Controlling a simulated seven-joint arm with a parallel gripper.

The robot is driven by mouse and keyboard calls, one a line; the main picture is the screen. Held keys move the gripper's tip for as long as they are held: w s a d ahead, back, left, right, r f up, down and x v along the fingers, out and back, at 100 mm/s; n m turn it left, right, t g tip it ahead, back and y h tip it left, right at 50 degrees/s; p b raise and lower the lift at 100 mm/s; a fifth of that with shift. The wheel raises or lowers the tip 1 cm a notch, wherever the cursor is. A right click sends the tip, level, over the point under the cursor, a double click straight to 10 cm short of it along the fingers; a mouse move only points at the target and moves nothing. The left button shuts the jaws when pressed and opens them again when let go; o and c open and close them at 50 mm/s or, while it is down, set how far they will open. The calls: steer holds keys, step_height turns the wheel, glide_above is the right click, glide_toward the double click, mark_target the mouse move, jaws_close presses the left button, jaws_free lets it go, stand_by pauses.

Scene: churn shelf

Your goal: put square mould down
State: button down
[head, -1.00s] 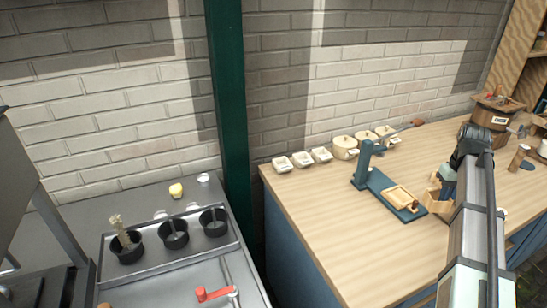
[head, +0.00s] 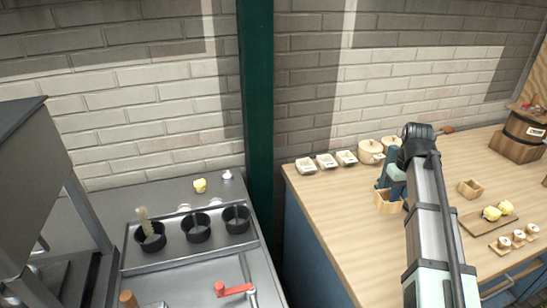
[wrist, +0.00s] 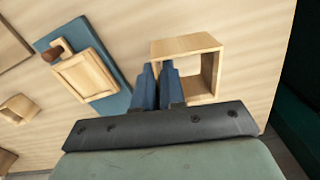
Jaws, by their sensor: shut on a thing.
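The square mould (head: 388,203) is a small open box of pale wood. My gripper (head: 397,187) is shut on one of its side walls, at the left part of the wooden counter. In the wrist view the mould (wrist: 192,45) is to the right of my blue fingers (wrist: 158,70), with its open side showing. I cannot tell whether its underside touches the counter. My arm hides part of this area in the head view.
A blue press (wrist: 112,103) with a wooden tray (wrist: 88,75) lies beside the mould. Several cream dishes (head: 326,161) line the wall. Another wooden box (head: 470,189) and a board with yellow lumps (head: 492,212) stand to the right. The counter's front left is clear.

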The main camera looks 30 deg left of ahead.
steer(key=a+r+n, duration=0.2)
steer(key=a+n, duration=0.4)
steer(key=a, duration=1.6)
steer(key=s+a+n, duration=0.3)
steer(key=s+a, duration=0.2)
steer(key=a, duration=0.7)
steer(key=s+a+r+n, duration=0.1)
steer(key=s+a+n, duration=0.2)
steer(key=a, duration=0.9)
steer(key=s+a+n, duration=0.3)
steer(key=s+a, duration=0.6)
steer(key=a, duration=0.4)
steer(key=shift+s+r, duration=0.25)
steer(key=shift+r, duration=0.1)
steer(key=s+a+n, duration=0.5)
steer(key=s+a, duration=1)
steer(key=s, duration=0.2)
steer(key=shift+a+f, duration=0.15)
steer(key=shift+f, duration=4.4)
steer(key=shift+f, duration=0.1)
steer(key=c, duration=1.2)
jaws_free()
step_height(320, 180, up, 12)
steer(key=shift+w+a+r, duration=0.1)
steer(key=shift+w+r, duration=0.05)
